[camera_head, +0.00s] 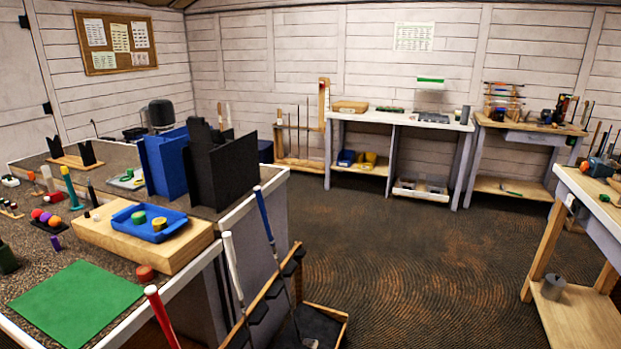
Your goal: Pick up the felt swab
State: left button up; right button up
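I cannot single out the felt swab for sure. Several small upright items stand on the left bench: a teal piece with a yellow top (69,185), a pale piece with a red base (48,182) and a dark slim piece with a light tip (92,193). They are too small to tell whether one is the swab. Neither of my grippers is in the picture.
The left bench (30,266) also holds a green mat (76,303), a blue tray (125,222) on a wooden block (95,238), and blue and black holders. A club rack (325,312) stands by its side. The floor (420,250) to the right is open.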

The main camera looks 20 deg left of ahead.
aim_at(54, 241)
jog(key=k+j+z, duration=0.1)
jog(key=j, duration=0.25)
jog(key=k+j+z, duration=0.1)
jog(key=j, duration=0.3)
jog(key=k+j+z, duration=0.15)
jog(key=j, duration=0.2)
jog(key=k+j+z, duration=0.1)
jog(key=j, duration=0.25)
jog(key=k+j+z, duration=0.1)
jog(key=j, duration=0.2)
jog(key=k+j, duration=0.15)
jog(key=j, duration=0.2)
jog(key=k+j, duration=0.2)
jog(key=j, duration=0.15)
jog(key=k+j, duration=0.15)
jog(key=j, duration=0.2)
jog(key=k+j, duration=0.15)
jog(key=j, duration=0.2)
jog(key=k+j, duration=0.15)
jog(key=j, duration=0.15)
